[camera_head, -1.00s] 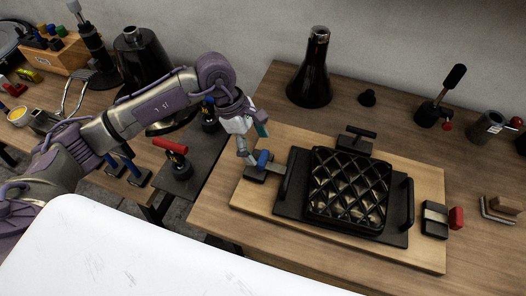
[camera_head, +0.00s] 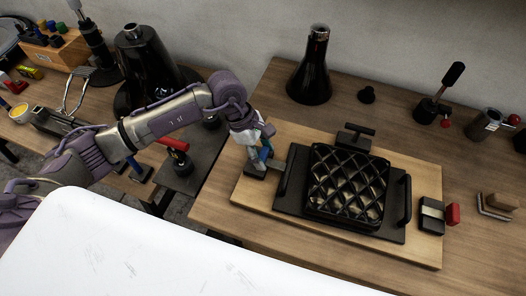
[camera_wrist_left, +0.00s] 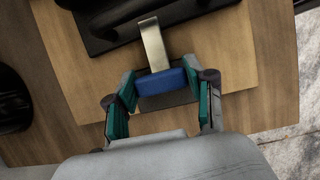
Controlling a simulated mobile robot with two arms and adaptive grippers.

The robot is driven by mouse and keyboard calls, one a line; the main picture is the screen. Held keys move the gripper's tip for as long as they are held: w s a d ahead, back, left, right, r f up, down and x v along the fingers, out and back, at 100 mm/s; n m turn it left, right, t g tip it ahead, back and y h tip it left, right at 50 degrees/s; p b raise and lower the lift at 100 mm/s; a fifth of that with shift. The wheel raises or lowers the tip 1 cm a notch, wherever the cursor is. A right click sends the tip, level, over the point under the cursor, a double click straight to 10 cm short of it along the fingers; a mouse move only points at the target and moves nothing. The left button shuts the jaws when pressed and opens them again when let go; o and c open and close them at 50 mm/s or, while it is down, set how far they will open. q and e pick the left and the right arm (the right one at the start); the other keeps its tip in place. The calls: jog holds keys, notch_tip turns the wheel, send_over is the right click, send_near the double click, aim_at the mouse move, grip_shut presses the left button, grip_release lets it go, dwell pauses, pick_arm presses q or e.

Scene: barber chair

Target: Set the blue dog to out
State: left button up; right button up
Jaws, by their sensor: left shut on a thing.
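The blue dog (camera_wrist_left: 162,83) is a latch with a blue handle on a metal strip (camera_wrist_left: 153,45), at the left edge of the black quilted pad's plate (camera_head: 290,208). In the head view its blue part (camera_head: 265,154) shows small beside my gripper. My left gripper (camera_head: 258,160) reaches down onto it from the left. In the left wrist view my left gripper (camera_wrist_left: 163,103) has its teal-padded fingers on either side of the blue handle, shut on it. The strip points from the handle toward the black plate. My right gripper is not in view.
The black quilted pad (camera_head: 347,187) sits on a light wooden board. A black T-handle dog (camera_head: 355,137) is behind it and a red-handled one (camera_head: 452,215) at its right. A black flask (camera_head: 311,70) stands behind. A white surface fills the near left.

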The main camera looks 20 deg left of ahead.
pick_arm(q)
grip_shut()
jog(key=a+b, duration=0.2)
jog(key=a, duration=0.2)
jog(key=shift+w+a+f, duration=0.1)
jog(key=shift+a, duration=0.4)
jog(key=o, duration=0.7)
grip_release()
jog(key=o, duration=0.4)
jog(key=shift+r, duration=0.25)
jog(key=v, duration=1.1)
jog(key=shift+a+r, duration=0.3)
